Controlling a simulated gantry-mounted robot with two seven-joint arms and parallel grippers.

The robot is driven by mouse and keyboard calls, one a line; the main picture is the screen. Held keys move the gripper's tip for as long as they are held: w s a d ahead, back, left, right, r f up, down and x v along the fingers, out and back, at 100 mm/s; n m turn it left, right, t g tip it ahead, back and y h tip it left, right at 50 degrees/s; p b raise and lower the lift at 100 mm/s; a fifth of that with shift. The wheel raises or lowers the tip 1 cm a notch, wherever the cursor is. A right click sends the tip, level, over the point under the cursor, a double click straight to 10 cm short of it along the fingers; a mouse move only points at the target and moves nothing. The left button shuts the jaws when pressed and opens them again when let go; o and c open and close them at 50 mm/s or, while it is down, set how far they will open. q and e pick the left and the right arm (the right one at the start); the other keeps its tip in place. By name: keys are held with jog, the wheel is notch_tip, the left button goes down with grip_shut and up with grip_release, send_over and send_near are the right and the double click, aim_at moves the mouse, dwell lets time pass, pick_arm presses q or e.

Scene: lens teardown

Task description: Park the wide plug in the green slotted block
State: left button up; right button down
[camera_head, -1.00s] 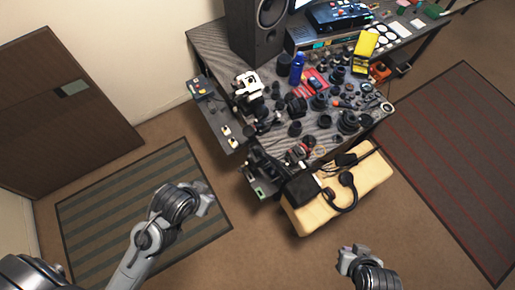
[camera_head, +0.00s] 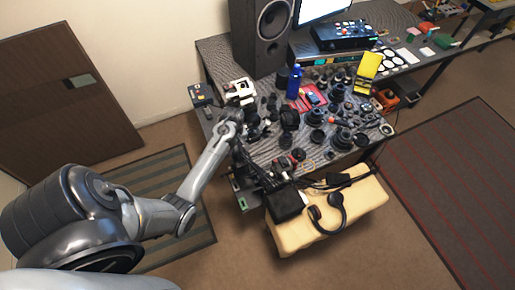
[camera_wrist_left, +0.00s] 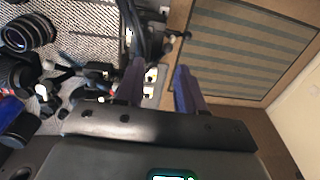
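My left gripper (camera_head: 228,130) is over the left edge of the workbench, small and partly merged with the clutter in the head view. In the left wrist view the left gripper (camera_wrist_left: 160,88) has its two dark fingers apart, with nothing held between them. Small yellow-and-white plugs (camera_wrist_left: 150,82) on a grey strip lie beyond the fingers, seen through the gap; I cannot tell which is the wide plug. A green piece (camera_head: 242,204) shows at the bench's near left corner; I cannot tell if it is the slotted block. My right gripper is not in view.
The workbench is crowded with black lens parts (camera_head: 345,138), a blue bottle (camera_head: 295,82), and a speaker (camera_head: 258,35). A yellow cushioned stool (camera_head: 350,205) with headphones (camera_head: 327,215) stands in front. The floor mat (camera_head: 150,180) at left is clear.

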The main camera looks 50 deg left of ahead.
aim_at(240, 154)
pick_arm(q)
jog(key=shift+w+a+r+t, duration=0.15)
jog(key=shift+w+a+r, duration=0.1)
jog(key=shift+w, duration=0.25)
jog(key=shift+w+a+r+t, duration=0.15)
jog(key=shift+w+r, duration=0.1)
jog(key=shift+w, duration=0.25)
jog(key=shift+w+d+f, duration=0.1)
jog(key=shift+f, duration=0.1)
notch_tip(240, 154, down, 10)
jog(key=shift+r+b, duration=0.1)
jog(key=shift+b, duration=0.25)
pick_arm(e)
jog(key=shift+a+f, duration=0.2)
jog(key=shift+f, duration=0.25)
pick_arm(q)
grip_shut()
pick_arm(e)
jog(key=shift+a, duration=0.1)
pick_arm(q)
jog(key=shift+d+r, duration=0.1)
jog(key=shift+r, duration=0.05)
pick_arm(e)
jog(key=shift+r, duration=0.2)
pick_arm(q)
jog(key=shift+r+p, duration=0.4)
jog(key=shift+p, duration=0.35)
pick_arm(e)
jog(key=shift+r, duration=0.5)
